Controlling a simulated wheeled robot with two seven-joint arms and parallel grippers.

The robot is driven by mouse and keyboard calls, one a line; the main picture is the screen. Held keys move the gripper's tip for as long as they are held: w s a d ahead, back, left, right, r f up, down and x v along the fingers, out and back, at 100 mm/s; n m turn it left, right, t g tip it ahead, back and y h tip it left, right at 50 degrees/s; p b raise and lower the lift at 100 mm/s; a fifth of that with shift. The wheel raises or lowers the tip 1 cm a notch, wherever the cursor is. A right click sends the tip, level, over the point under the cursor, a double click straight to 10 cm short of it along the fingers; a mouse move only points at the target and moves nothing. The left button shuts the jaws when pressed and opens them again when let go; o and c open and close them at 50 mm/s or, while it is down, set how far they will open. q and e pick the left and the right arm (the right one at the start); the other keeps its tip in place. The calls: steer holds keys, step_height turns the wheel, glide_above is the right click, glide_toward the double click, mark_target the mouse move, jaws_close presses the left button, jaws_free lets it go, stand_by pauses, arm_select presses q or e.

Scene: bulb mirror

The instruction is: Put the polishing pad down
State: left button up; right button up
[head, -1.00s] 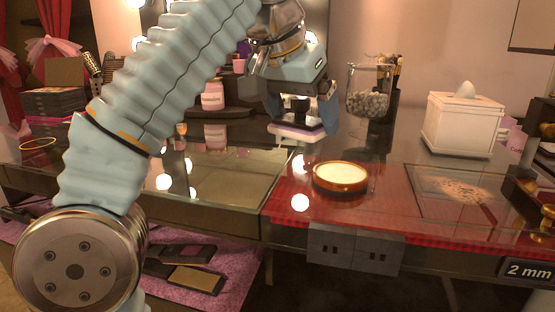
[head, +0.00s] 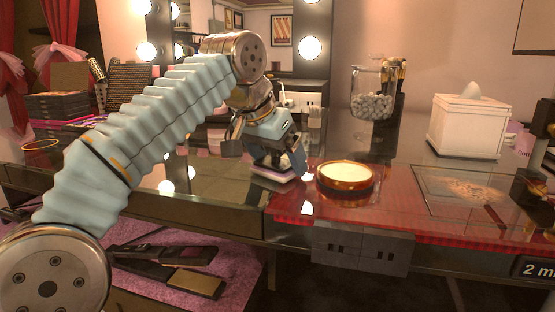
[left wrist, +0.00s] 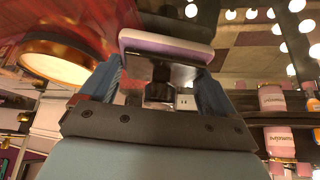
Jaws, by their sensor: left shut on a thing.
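The polishing pad (head: 272,174), a flat block with a pale and purple edge, is in my left gripper (head: 277,160). It is low over the glass tabletop, left of the round tin; I cannot tell whether it touches the glass. In the left wrist view the pad (left wrist: 165,46) lies across the fingertips of my left gripper (left wrist: 158,82), which is shut on its holder. The fingers hide part of the holder. My right gripper is not in view.
An amber-rimmed round tin (head: 344,176) stands close right of the pad on the red mat (head: 400,215). A glass jar of grey pebbles (head: 371,95) and a white tissue box (head: 467,126) stand behind. Pink jars (left wrist: 272,97) show in the left wrist view. Bare glass lies left.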

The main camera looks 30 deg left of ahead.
arm_select(q)
steer(key=shift+f, duration=0.35)
steer(key=o, duration=0.7)
steer(key=shift+d+f, duration=0.1)
steer(key=shift+o, duration=0.2)
steer(key=shift+f+b, duration=0.1)
steer(key=shift+b, duration=0.2)
steer(key=p+v, duration=0.3)
steer(key=v, duration=1)
steer(key=shift+w+p, duration=0.3)
